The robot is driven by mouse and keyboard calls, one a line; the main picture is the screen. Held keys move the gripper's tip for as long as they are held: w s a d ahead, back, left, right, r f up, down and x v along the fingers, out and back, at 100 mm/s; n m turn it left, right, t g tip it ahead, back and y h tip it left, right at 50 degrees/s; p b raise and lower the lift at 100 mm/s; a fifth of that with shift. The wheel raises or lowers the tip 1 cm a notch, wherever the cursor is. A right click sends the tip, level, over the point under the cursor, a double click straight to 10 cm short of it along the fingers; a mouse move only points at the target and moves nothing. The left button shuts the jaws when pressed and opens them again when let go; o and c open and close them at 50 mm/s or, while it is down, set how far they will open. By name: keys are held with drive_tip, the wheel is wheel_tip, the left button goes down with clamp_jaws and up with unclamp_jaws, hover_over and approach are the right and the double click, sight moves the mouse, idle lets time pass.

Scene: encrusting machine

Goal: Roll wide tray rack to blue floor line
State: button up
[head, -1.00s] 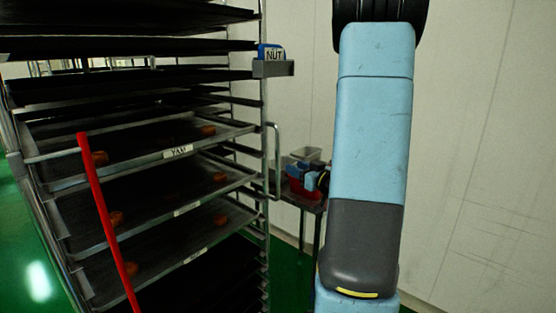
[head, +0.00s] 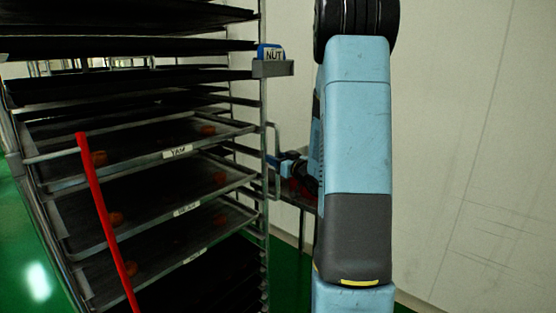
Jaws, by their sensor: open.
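The wide tray rack (head: 264,210) fills the left half of the head view, with dark trays on several levels. A looped metal handle (head: 277,135) sticks out from its right front post. My gripper (head: 276,161) is small and partly dark in the picture. It is open at the handle, and I cannot tell whether the handle lies between its fingers or only behind or beside them. My own arm hides part of the area to its right. No blue floor line shows in this view.
A red bar (head: 107,220) slants across the front of the rack. A small side table (head: 292,199) stands behind my gripper near the pale wall (head: 470,140). A holder with a NUT card (head: 273,68) sits on the post. Green floor (head: 35,270) shows at left.

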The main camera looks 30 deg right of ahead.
clamp_jaws()
drive_tip(key=shift+d, duration=0.15)
idle(0.4)
